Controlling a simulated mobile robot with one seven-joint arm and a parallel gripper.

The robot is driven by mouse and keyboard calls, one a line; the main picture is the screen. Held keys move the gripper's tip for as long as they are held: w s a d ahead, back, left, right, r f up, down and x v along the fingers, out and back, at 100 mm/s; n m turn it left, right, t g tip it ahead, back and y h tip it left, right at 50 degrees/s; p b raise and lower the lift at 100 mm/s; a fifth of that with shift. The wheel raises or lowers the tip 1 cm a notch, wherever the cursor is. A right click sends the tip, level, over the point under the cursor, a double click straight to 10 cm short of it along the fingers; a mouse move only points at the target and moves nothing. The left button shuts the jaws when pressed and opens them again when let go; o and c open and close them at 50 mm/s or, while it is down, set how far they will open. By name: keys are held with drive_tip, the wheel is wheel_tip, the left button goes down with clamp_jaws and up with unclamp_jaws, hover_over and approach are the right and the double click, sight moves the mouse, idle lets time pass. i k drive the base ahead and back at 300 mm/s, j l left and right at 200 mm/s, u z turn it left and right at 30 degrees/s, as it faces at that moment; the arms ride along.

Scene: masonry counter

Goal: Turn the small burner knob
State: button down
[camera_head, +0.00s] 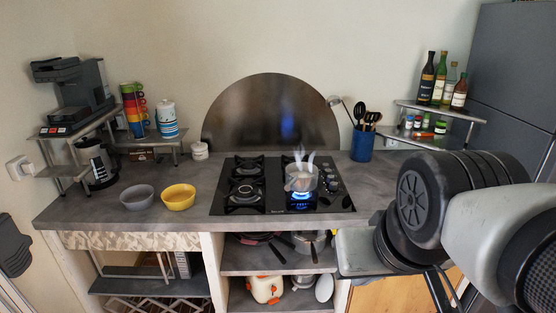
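The black hob (234,207) is set into the grey counter, with burners on its left and right sides. A column of small dark knobs (329,188) runs along its right edge; they are too small to tell which is the small burner's or how each is turned. A small steel pot (301,179) steams over a lit blue flame (301,196) at the right of the hob. My arm reaches in from the right.
A blue utensil holder (362,146) stands behind the hob's right side. A corner shelf (440,109) holds bottles and jars. Grey (137,197) and yellow (179,197) bowls sit left of the hob. The counter between bowls and hob is narrow but clear.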

sight(332, 185)
drive_tip(key=i+l+z, duration=0.25)
drive_tip(key=i, duration=0.45)
drive_tip(key=i+l+z, duration=0.1)
drive_tip(key=i+z, duration=0.2)
drive_tip(key=i, duration=0.4)
